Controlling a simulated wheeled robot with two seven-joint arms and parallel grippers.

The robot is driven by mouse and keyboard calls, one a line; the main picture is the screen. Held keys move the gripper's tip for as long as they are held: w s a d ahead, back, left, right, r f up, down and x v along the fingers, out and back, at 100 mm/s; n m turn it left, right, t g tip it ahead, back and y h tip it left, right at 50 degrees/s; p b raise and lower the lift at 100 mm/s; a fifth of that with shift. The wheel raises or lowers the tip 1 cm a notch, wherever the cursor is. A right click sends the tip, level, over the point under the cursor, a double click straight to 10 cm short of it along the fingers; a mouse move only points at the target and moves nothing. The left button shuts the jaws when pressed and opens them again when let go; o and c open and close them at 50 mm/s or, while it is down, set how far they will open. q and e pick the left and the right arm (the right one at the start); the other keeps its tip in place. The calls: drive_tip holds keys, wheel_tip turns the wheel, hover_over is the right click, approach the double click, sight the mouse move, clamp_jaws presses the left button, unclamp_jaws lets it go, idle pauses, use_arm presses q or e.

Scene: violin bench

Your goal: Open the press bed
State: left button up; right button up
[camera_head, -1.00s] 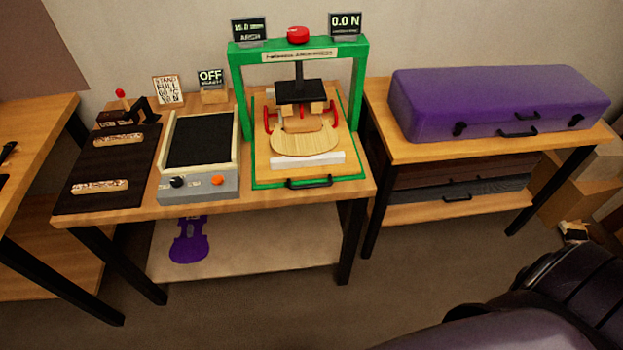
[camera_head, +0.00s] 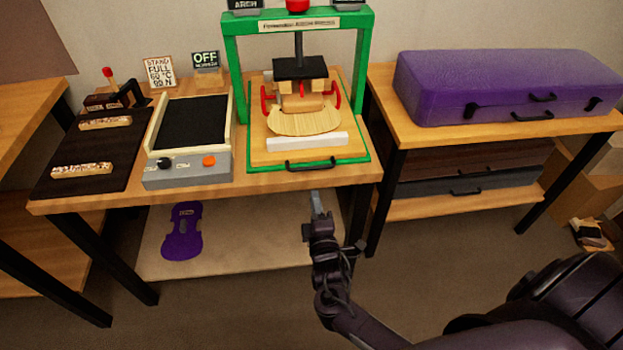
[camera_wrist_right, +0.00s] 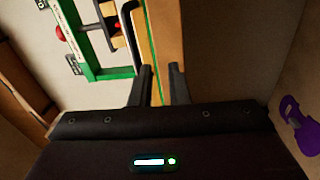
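The green press (camera_head: 367,50) stands on the bench. Its bed is a wooden board (camera_head: 262,148) inside a green border, with a black handle (camera_head: 311,163) along the front edge. A curved wooden plate (camera_head: 305,122) lies on the bed behind a white bar (camera_head: 307,142), under the black press head (camera_head: 299,68). My right gripper (camera_head: 318,203) is in front of the bench, below and apart from the handle. In the right wrist view, the gripper (camera_wrist_right: 161,80) has its two fingers apart with nothing between them; the bench edge shows beyond. My left gripper is out of view.
A grey heating plate unit (camera_head: 188,170) and a dark mat (camera_head: 97,165) sit left of the press. A purple case (camera_head: 500,85) lies on the right table. A purple violin shape (camera_head: 182,235) is on the lower shelf. The floor before the bench is clear.

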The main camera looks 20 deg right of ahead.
sight(312, 168)
drive_tip(key=shift+t+h, duration=0.4)
drive_tip(key=shift+h, duration=0.1)
drive_tip(key=w+r, duration=0.1)
drive_tip(key=w, duration=0.1)
drive_tip(key=w+d+r, duration=0.1)
drive_tip(key=w+r, duration=0.1)
drive_tip(key=w+d+r, duration=0.1)
drive_tip(key=w, duration=0.1)
drive_tip(key=shift+w+r+p, duration=0.15)
drive_tip(key=shift+w+p, duration=0.15)
drive_tip(key=shift+w+d, duration=0.25)
drive_tip(key=shift+w, duration=0.3)
clamp_jaws()
